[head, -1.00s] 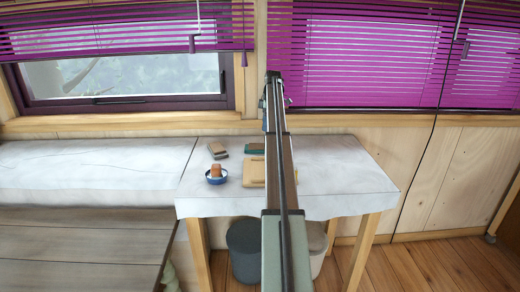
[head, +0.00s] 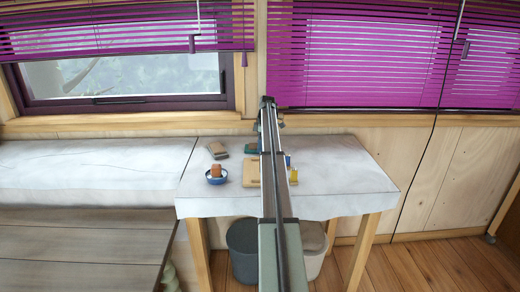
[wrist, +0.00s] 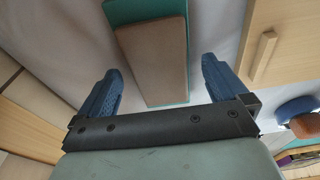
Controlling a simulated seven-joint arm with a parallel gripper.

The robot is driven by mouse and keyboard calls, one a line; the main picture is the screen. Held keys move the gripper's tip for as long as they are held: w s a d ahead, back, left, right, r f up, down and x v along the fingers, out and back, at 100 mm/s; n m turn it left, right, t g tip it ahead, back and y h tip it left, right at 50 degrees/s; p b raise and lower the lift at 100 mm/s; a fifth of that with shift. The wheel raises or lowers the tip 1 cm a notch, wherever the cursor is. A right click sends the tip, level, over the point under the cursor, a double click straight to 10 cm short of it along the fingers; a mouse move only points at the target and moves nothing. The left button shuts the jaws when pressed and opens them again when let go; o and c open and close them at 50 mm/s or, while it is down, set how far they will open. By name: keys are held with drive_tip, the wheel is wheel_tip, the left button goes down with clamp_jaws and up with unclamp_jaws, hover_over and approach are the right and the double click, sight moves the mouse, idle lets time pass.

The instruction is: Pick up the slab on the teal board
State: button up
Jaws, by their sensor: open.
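The slab (wrist: 153,58) is flat, brown and oblong. It lies on the teal board (wrist: 140,10), whose edges show around it in the wrist view. In the head view the teal board (head: 250,148) is at the back of the white table, partly hidden by my arm. My gripper (wrist: 161,70) is open and empty. In the wrist view its two blue fingers lie on either side of the slab, with a gap at each side. I cannot tell its height above the slab. In the head view my arm hides the fingers.
A wooden board (head: 251,173) lies in front of the teal board. A blue bowl (head: 216,179) with an orange-brown item stands to its left. A grey-brown block (head: 217,151) lies behind the bowl. A small yellow item (head: 294,175) is right of my arm. The table's right side is clear.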

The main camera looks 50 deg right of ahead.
drive_tip(key=shift+f, duration=0.35)
drive_tip(key=shift+c, duration=0.5)
drive_tip(key=c, duration=1.2)
drive_tip(key=shift+c, duration=0.2)
drive_tip(key=shift+r, duration=0.15)
